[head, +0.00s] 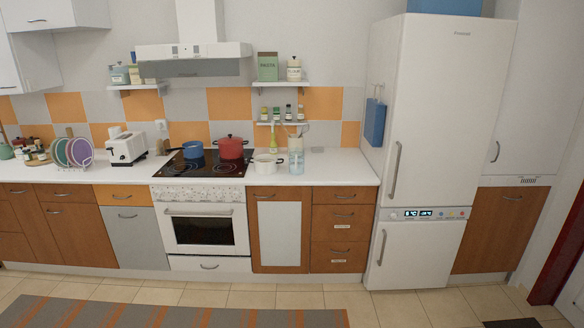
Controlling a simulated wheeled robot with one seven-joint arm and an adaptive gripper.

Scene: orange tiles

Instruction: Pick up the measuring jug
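A small clear, bluish vessel (297,163) stands upright on the white countertop, right of the stove; it looks like the measuring jug, though it is too small to make out markings or a handle. A white pot (266,165) stands just left of it. A holder with utensils (295,144) stands close behind it and partly overlaps it in the picture. My gripper is not in view.
A red pot (230,148) and a blue pan (193,150) sit on the black hob (207,166). The counter (340,170) is clear between the vessel and the tall white fridge (438,110). A striped rug (170,313) lies on the open floor.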

